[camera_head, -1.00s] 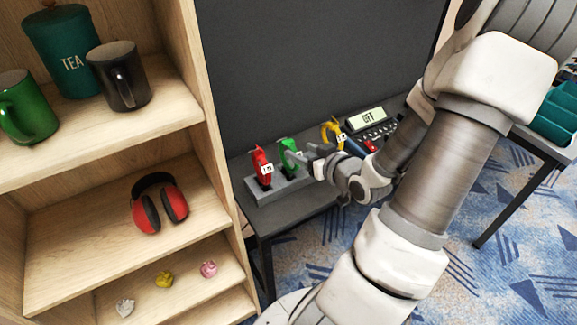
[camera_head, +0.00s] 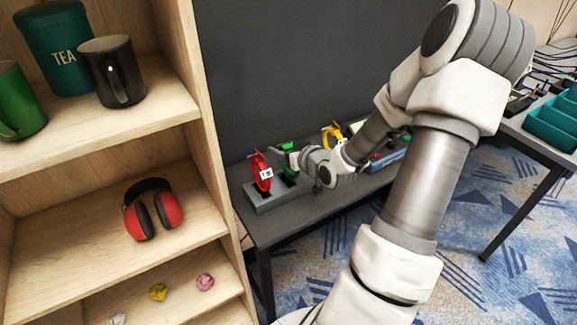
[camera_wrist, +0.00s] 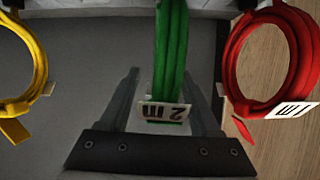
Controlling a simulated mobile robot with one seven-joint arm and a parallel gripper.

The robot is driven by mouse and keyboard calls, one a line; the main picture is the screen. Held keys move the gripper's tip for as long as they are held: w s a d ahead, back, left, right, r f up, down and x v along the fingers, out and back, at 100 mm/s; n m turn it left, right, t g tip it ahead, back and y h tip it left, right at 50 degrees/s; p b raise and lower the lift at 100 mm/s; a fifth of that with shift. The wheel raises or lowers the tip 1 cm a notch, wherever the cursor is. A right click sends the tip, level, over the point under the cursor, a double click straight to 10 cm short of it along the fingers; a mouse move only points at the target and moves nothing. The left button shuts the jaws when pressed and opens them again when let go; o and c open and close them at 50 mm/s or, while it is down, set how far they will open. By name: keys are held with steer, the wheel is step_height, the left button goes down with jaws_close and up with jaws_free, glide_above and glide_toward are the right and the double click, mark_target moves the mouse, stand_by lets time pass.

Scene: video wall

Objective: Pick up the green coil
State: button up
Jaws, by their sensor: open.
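The green coil (camera_head: 288,163) hangs upright on a grey rack (camera_head: 265,201) on the dark table, between a red coil (camera_head: 261,172) and a yellow coil (camera_head: 332,135). In the wrist view the green coil (camera_wrist: 172,50) hangs between the two fingers of my gripper (camera_wrist: 165,92), with a white tag reading "2 m" at its lower end. The gripper is open, and gaps show between the coil and both fingers. In the head view my wrist covers the fingers and part of the green coil. The wrist view also shows the red coil (camera_wrist: 233,65) and yellow coil (camera_wrist: 40,65) at the sides.
A wooden shelf unit (camera_head: 215,150) stands close on the left with mugs, a tea tin and red headphones (camera_head: 152,212). A dark panel (camera_head: 300,60) rises behind the table. A device with buttons (camera_head: 388,158) lies right of the coils.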

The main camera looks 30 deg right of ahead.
jaws_close()
steer(key=shift+r, duration=0.1)
stand_by(0.5)
